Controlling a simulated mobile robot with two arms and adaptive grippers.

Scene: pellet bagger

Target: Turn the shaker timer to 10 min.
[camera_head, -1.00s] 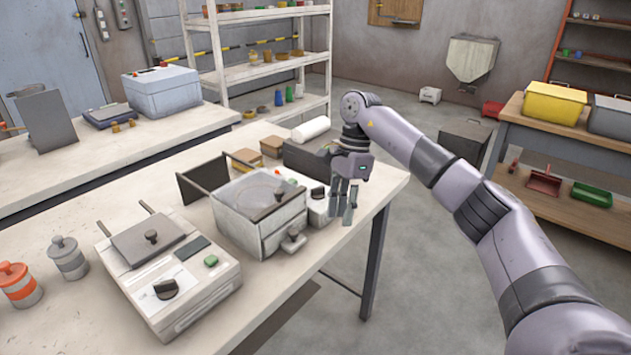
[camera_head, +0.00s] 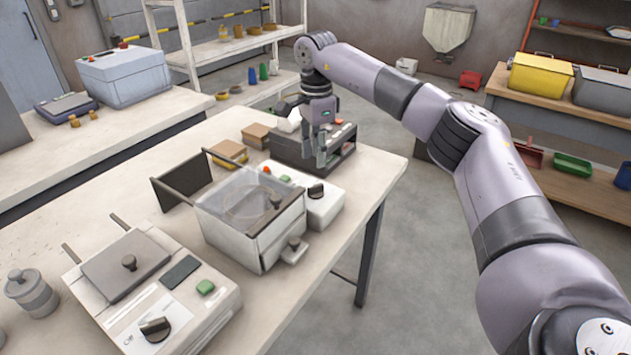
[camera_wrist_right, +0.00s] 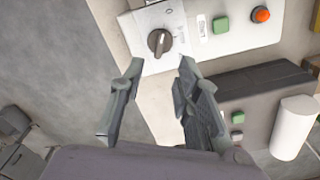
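A white control box (camera_head: 290,185) with a black knob (camera_head: 316,190), a green button and a red-orange button stands beside a clear-lidded box (camera_head: 248,215) on the bench. In the right wrist view, the black knob (camera_wrist_right: 159,42) sits on a white dial plate (camera_wrist_right: 165,55) with a light pointer line; its markings are too small to read. My right gripper (camera_head: 317,163) is open and empty, above and behind the control box. In the right wrist view its fingers (camera_wrist_right: 158,76) are apart, and the knob lies beyond their tips, untouched. My left gripper is not in view.
A dark device (camera_head: 342,148) with a white roll (camera_wrist_right: 293,128) stands close to my right gripper. A front machine (camera_head: 130,275) has another black knob (camera_head: 155,330) and a green button. Brown boxes (camera_head: 228,152) lie behind. The bench's right end is clear.

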